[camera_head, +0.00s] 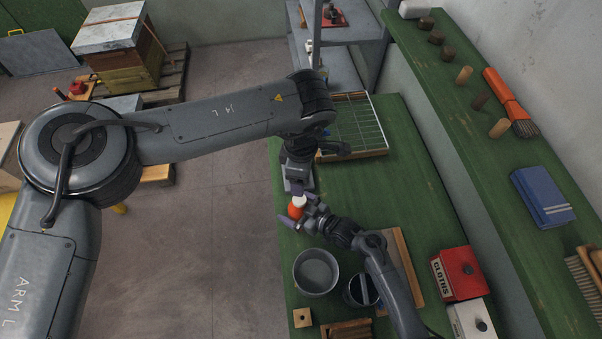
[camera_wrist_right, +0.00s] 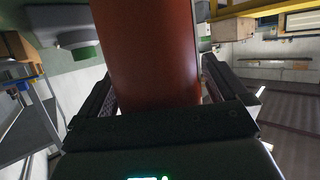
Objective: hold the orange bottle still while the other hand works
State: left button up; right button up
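The orange bottle (camera_head: 294,211) with a white top (camera_head: 298,201) stands near the left edge of the green bench. In the right wrist view its orange-brown body (camera_wrist_right: 150,55) fills the space between my right gripper's fingers (camera_wrist_right: 155,90). My right gripper (camera_head: 297,210) is shut on the bottle from the right side, a finger on each side of it. My left gripper (camera_head: 297,188) points down just behind the bottle's white top, close to it. Whether it touches the top, and whether its fingers are open, is hidden.
On the green bench (camera_head: 390,190), a metal pot (camera_head: 316,271) and a grey can (camera_head: 360,291) stand in front of the bottle. A wire-grid frame (camera_head: 357,123) lies behind. A red cloths box (camera_head: 458,274) is at right. The middle of the bench is clear.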

jog(key=p+v, duration=0.1)
jog(key=v, duration=1)
jog(key=shift+a, duration=0.1)
dwell(0.5)
